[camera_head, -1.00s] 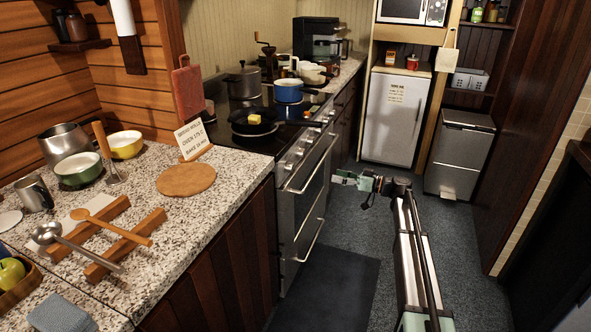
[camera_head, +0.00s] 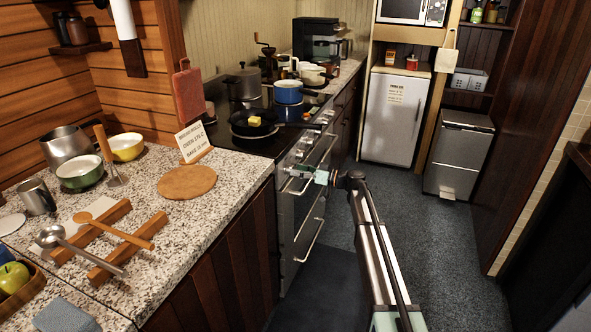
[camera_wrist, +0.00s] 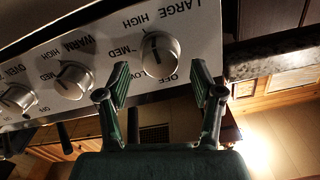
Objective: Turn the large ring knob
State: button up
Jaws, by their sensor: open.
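The knob labelled LARGE (camera_wrist: 160,54) is a round silver knob at the right end of the visible panel in the wrist view. Its pointer mark is near the OFF lettering or the top; I cannot tell which it is set to. My gripper (camera_wrist: 160,80) is open, its two green-padded fingers on either side of the knob's lower part in the picture, with no clear contact. In the head view my gripper (camera_head: 297,171) is at the front of the stove (camera_head: 283,192), by the knob row, which it partly hides.
A WARM knob (camera_wrist: 73,80) and an OVEN knob (camera_wrist: 18,100) sit to the left on the same panel. The oven handle (camera_head: 310,238) projects below. A black pan (camera_head: 254,124) and a blue pot (camera_head: 288,91) stand on the cooktop.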

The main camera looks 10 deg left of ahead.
jog(key=shift+x, duration=0.8)
jog(key=shift+c, duration=0.3)
jog(key=c, duration=1.1)
jog(key=shift+f+m+b, duration=0.1)
jog(key=shift+m+b, duration=0.2)
jog(key=shift+m, duration=0.1)
jog(key=m+b, duration=0.2)
jog(key=m, duration=0.8)
jog(key=shift+w, duration=0.15)
